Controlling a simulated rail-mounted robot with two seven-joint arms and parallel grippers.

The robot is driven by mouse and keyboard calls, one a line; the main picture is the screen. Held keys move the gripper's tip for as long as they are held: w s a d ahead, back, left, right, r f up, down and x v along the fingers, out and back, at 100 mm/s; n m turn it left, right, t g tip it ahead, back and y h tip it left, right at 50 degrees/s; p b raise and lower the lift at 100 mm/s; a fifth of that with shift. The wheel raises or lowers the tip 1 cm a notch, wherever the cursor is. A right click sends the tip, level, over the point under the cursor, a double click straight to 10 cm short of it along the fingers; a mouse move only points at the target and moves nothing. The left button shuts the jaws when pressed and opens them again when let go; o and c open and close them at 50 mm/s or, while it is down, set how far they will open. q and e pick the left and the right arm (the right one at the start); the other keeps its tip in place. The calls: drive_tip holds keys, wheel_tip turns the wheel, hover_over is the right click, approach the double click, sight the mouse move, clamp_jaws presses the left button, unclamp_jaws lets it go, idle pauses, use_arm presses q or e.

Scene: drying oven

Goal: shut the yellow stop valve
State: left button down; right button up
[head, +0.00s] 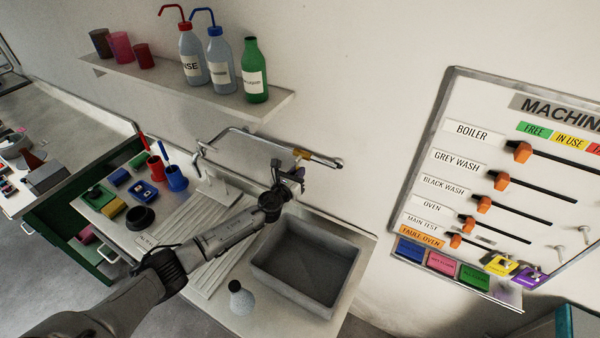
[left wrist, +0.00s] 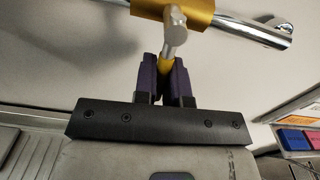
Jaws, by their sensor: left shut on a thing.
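The yellow stop valve (head: 302,153) sits on the chrome pipe on the wall, above the sink. In the left wrist view its yellow body (left wrist: 203,12) crosses the top, with a short metal lever (left wrist: 174,38) reaching down from it. The lever's lower part is yellow and lies between the purple fingers. My left gripper (head: 297,178) is just below the valve, in front of the wall. In the left wrist view the gripper (left wrist: 166,75) is shut on the lever. The lever's very end is hidden between the fingers. My right gripper is not in view.
A grey sink basin (head: 262,264) lies under my left arm. A white bottle (head: 241,297) stands at its front left. A shelf (head: 190,92) with bottles is above. The machine board (head: 465,130) hangs at the right. Red and blue cups stand left of the arm.

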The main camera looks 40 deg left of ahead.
use_arm(q)
drive_tip(key=shift+a+m, duration=0.2)
drive_tip(key=shift+m, duration=0.2)
drive_tip(key=c, duration=1.2)
unclamp_jaws()
drive_tip(key=shift+s, duration=0.1)
drive_tip(key=p+v, duration=0.1)
drive_tip(key=v, duration=1.2)
drive_tip(key=shift+s, duration=0.35)
drive_tip(key=shift+d, duration=0.1)
